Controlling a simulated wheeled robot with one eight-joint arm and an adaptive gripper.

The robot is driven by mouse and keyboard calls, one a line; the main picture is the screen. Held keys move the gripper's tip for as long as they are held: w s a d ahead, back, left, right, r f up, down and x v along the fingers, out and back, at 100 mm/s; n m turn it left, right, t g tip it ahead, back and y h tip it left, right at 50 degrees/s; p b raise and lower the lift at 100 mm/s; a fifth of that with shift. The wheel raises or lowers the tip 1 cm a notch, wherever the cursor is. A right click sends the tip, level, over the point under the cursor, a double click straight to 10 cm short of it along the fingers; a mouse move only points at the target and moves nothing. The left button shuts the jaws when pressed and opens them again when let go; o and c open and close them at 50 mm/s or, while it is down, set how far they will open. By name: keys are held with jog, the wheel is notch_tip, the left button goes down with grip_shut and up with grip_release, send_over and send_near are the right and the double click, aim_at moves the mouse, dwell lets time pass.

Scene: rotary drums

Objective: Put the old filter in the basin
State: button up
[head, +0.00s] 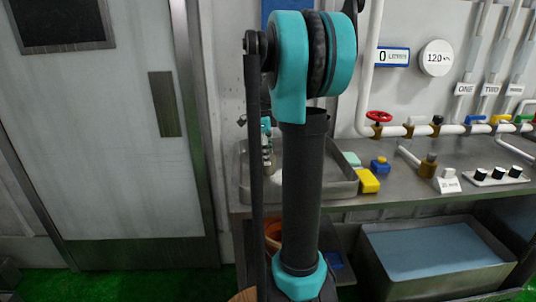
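My arm fills the middle of the head view and hides much behind it. What looks like my wrist and gripper (267,158) shows in part between the arm links, above a grey metal tray (340,194) on the counter. Its fingers are too small and covered to tell open from shut. A pale object in the tray, beside the arm, is partly hidden. I cannot make out the old filter. A large metal basin (398,290) with a blue, water-like surface stands low at the right, under the counter.
The metal counter (400,186) carries a yellow block (368,181), a blue-and-yellow item (380,164), a brass fitting (428,166) and a black-knobbed panel (494,176). Pipes with coloured valves run along the wall. An orange container (273,231) is partly hidden below. A closed door stands left.

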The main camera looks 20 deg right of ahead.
jog(key=shift+r, duration=0.1)
notch_tip(320, 180, up, 12)
jog(key=a, duration=0.1)
jog(key=shift+w+a, duration=0.15)
jog(key=shift+w, duration=0.15)
dwell(0.5)
